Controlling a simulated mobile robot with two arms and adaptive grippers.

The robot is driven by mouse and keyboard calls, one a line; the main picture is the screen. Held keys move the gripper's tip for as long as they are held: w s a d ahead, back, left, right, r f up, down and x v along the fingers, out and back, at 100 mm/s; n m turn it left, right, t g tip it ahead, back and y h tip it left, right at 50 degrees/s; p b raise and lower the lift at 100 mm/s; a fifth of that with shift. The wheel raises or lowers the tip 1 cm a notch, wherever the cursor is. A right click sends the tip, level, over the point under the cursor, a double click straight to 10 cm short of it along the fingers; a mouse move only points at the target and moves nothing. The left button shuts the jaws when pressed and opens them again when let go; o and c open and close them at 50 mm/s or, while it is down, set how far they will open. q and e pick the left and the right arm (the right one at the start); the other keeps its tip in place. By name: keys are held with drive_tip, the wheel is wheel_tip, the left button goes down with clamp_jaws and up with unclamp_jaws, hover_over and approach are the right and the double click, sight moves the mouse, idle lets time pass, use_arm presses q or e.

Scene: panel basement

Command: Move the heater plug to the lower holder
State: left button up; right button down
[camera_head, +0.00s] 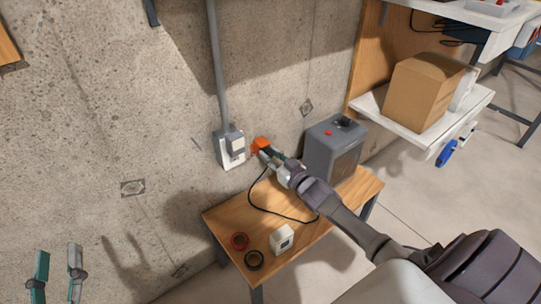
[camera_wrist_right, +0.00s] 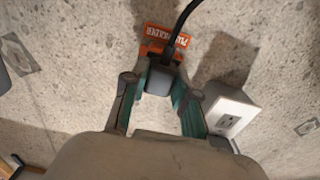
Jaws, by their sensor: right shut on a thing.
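The grey heater plug (camera_wrist_right: 160,79) with its black cable sits between the teal fingers of my right gripper (camera_wrist_right: 158,90) in the wrist view. The gripper is shut on it. The plug is right at the orange plug holder (camera_wrist_right: 157,40) on the wall; I cannot tell whether it is seated or only in front. In the head view my right gripper (camera_head: 267,154) reaches the orange holder (camera_head: 260,144), and the plug is mostly hidden. Only one orange holder shows. The grey heater (camera_head: 333,150) stands on the wooden table. My left gripper (camera_head: 58,250) is open and empty at lower left.
A wall socket box (camera_head: 231,148) with a conduit is left of the holder, also in the wrist view (camera_wrist_right: 232,110). A cardboard box (camera_head: 420,90) is on a shelf.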

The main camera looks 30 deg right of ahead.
drive_tip(key=shift+w, duration=0.1)
drive_tip(key=c, duration=0.8)
unclamp_jaws()
